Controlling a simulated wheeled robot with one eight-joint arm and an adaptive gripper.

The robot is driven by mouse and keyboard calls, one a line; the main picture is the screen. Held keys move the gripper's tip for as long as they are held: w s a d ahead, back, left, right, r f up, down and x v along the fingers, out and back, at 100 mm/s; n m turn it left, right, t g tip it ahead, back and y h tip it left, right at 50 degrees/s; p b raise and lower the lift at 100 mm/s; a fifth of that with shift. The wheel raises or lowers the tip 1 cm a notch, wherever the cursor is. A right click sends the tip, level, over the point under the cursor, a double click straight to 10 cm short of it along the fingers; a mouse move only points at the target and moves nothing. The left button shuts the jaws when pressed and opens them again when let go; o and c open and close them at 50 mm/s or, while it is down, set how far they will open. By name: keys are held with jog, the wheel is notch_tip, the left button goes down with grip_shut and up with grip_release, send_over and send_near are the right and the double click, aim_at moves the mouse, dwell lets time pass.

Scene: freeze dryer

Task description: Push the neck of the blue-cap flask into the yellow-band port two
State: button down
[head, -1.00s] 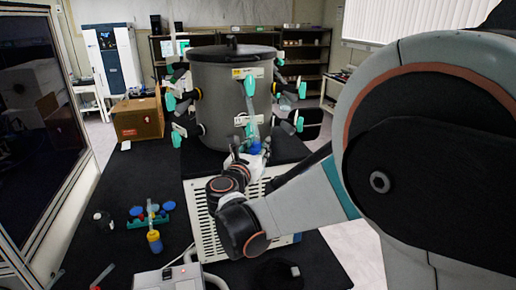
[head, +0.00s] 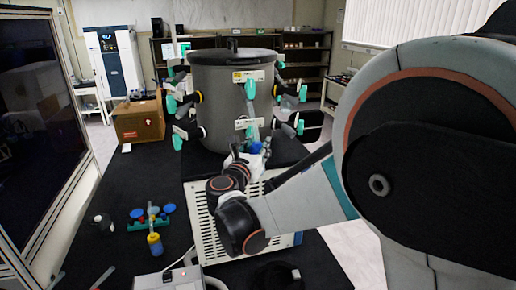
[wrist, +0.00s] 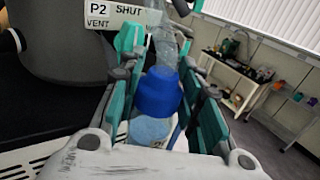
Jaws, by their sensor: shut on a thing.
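The blue-cap flask shows in the wrist view, with its blue cap (wrist: 158,92), a pale blue body below and a clear neck above. My gripper (wrist: 163,75) is shut on the flask, with teal fingers on both sides of it. In the head view my gripper (head: 246,158) is in front of the grey drum (head: 222,100), and the flask (head: 256,147) is small and partly covered. A P2 label (wrist: 118,12) is on the drum just above the flask. I cannot tell whether the neck is inside the port; the port's mouth is hidden.
Several black valves with teal handles (head: 170,104) ring the drum. A vented panel (head: 207,235) lies below my arm. A rack with blue and yellow-capped items (head: 152,218) stands on the black bench. A cardboard box (head: 138,119) is at the left.

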jog(key=shift+w+r, duration=0.15)
jog(key=shift+r, duration=0.05)
jog(key=c, duration=1)
grip_release()
jog(key=shift+w, duration=0.1)
jog(key=shift+o, duration=0.2)
jog(key=shift+a, duration=0.1)
jog(key=v, duration=0.7)
jog(key=shift+s, duration=0.3)
jog(key=v, duration=0.7)
jog(key=shift+b, duration=0.4)
